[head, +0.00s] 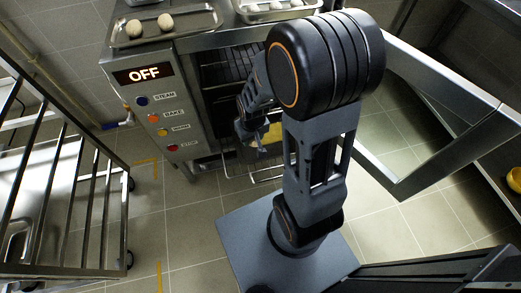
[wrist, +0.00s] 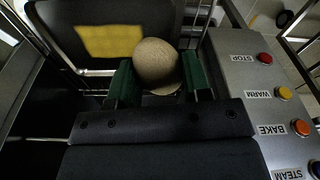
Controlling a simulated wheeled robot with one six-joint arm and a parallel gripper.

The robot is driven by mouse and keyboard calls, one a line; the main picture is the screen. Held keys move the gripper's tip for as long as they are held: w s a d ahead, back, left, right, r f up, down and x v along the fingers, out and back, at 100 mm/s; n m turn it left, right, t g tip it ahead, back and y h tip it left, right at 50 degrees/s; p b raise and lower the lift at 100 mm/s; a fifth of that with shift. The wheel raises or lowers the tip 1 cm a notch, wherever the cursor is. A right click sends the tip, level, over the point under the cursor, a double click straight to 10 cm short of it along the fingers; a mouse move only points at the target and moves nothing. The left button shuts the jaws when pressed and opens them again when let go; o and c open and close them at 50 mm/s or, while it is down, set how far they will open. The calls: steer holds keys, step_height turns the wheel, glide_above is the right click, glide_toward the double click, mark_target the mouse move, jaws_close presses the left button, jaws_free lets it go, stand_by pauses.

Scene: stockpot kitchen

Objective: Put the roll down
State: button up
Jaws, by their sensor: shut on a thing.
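A round, pale brown roll (wrist: 157,60) sits between the two green fingers of my gripper (wrist: 158,78) in the wrist view. The fingers are shut on it from both sides. In the head view my gripper (head: 248,133) is at the open front of the oven (head: 190,108), and the roll cannot be made out there. A dark panel or tray with a yellow patch (wrist: 110,41) lies just beyond the roll in the wrist view. The yellow patch also shows in the head view (head: 274,132), partly hidden by my arm. Whether the roll touches anything below is unclear.
The oven display (head: 143,74) reads OFF, above several coloured buttons. Its door (head: 405,185) stands open at the right. Trays with pale rolls (head: 165,21) rest on top. Wire racks (head: 225,66) are inside. A metal rack trolley (head: 70,190) stands left; floor between is clear.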

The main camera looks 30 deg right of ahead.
step_height(320, 180, down, 4)
steer(key=s+b, duration=0.2)
steer(key=b, duration=0.2)
steer(key=w+d+f+b, duration=0.2)
steer(key=w+f, duration=0.1)
steer(key=w+d+f+b, duration=0.1)
steer(key=w+d+f, duration=0.2)
steer(key=w, duration=0.1)
steer(key=w+d+f+b, duration=0.2)
steer(key=w+f, duration=0.1)
steer(key=shift+w+d+b, duration=0.25)
steer(key=shift+b, duration=0.1)
steer(key=shift+w+d+f, duration=0.15)
steer(key=shift+w+f, duration=0.05)
steer(key=shift+f, duration=0.15)
steer(key=shift+w+d+f+b, duration=0.15)
steer(key=shift+f+b, duration=0.7)
steer(key=shift+f, duration=0.8)
steer(key=shift+f, duration=0.2)
steer(key=o, duration=0.9)
